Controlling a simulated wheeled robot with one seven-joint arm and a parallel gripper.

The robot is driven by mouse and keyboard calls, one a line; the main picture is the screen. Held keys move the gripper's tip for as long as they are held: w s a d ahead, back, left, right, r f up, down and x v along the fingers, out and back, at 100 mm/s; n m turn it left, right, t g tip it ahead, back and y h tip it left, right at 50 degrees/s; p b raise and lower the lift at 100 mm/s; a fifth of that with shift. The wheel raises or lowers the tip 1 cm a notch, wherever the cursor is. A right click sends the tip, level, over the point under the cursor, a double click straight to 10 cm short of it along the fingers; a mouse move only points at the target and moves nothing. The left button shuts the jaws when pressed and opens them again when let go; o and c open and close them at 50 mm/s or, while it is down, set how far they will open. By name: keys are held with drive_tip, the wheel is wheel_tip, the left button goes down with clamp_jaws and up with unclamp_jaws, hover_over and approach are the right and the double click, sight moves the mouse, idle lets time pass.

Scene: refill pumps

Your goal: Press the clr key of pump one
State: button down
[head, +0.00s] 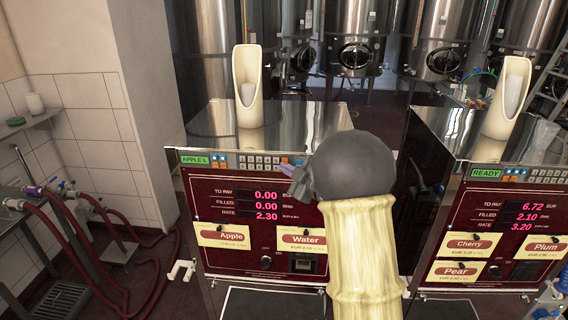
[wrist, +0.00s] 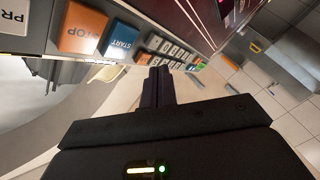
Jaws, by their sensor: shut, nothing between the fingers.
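The left pump (head: 230,262) has a dark red panel and a small green display (head: 195,160) reading "APPLE L". Its red digits read 0.00, 0.00 and 2.30. A key row with a number keypad (head: 262,162) runs along its top edge. In the wrist view the orange STOP key (wrist: 83,30), blue START key (wrist: 121,40) and small grey keypad keys (wrist: 178,50) show sideways. The clr lettering is too small to read. My gripper (wrist: 159,72) is shut and empty, its tips close to the keypad; contact cannot be told. In the head view my gripper (head: 286,170) is partly hidden by my wrist.
The right pump (head: 505,225) shows "READY" and 6.72, 2.10, 3.20. Cream spout holders (head: 247,75) stand on both pumps. Steel tanks (head: 355,35) fill the back. Red hoses (head: 130,265) lie at the left. A gap separates the two pumps, partly behind my arm.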

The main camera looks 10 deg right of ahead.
drive_tip(key=s, duration=0.1)
drive_tip(key=s+a+b, duration=0.1)
drive_tip(key=s, duration=0.1)
drive_tip(key=s+b, duration=0.1)
drive_tip(key=shift+s+a, duration=0.25)
drive_tip(key=shift+s, duration=0.15)
idle(0.4)
drive_tip(key=s+d+f+m+g+h+b, duration=0.1)
drive_tip(key=s+d+f+m+g+h, duration=0.35)
drive_tip(key=s+f+m+h, duration=0.5)
drive_tip(key=s+a+f+m+g, duration=0.2)
drive_tip(key=s+f+m+g, duration=0.1)
drive_tip(key=s, duration=0.6)
drive_tip(key=s+a+f+m+g+y, duration=0.1)
drive_tip(key=s+a+f+m+g, duration=0.2)
drive_tip(key=s+f+g, duration=0.2)
drive_tip(key=s+b, duration=0.1)
drive_tip(key=s, duration=0.2)
drive_tip(key=shift+s, duration=0.35)
